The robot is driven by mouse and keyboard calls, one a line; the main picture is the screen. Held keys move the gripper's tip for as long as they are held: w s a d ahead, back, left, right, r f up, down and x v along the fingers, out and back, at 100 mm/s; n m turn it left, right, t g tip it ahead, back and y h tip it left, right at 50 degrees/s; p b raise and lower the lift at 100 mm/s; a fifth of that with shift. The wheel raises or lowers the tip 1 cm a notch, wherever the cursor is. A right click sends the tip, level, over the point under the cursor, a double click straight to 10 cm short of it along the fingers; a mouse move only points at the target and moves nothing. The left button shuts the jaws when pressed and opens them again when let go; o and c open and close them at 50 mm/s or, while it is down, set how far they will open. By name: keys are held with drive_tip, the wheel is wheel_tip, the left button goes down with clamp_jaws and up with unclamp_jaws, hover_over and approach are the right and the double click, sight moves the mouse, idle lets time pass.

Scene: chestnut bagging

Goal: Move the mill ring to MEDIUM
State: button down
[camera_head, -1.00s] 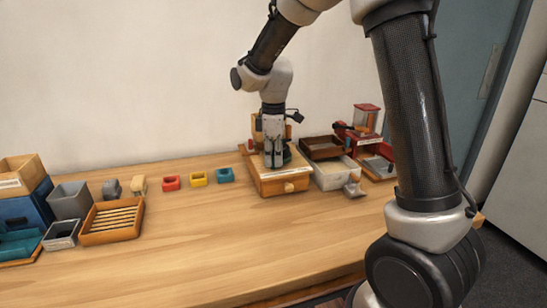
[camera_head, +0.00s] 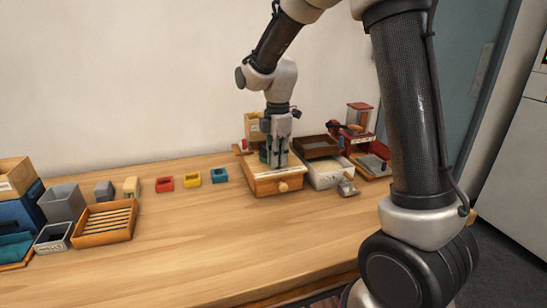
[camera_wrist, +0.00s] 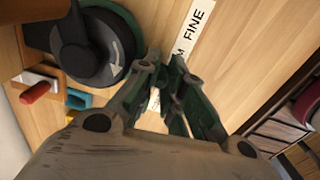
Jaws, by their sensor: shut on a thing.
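The mill is a wooden box (camera_head: 268,188) with a round drawer knob, on the table right of centre. In the wrist view its round black top (camera_wrist: 88,45) bears a white curved arrow and has a green ring (camera_wrist: 128,22) around it. A white label strip (camera_wrist: 193,30) beside it reads FINE, with a final M before it; the rest is covered by my fingers. My gripper (camera_head: 277,164) points down over the box, right of the green part. In the wrist view my gripper (camera_wrist: 178,95) is shut at the strip, right of the black top; the held part, apparently of the ring, is mostly hidden.
A slatted wooden tray (camera_head: 104,224) and bins are further left. A white container (camera_head: 328,173) and a red machine (camera_head: 358,120) are close on the right. The front table is clear.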

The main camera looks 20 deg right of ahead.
drive_tip(key=shift+d+n, duration=0.3)
drive_tip(key=shift+n, duration=0.1)
drive_tip(key=c, duration=1.7)
unclamp_jaws()
wheel_tip(320, 180, up, 12)
drive_tip(key=shift+r, duration=0.1)
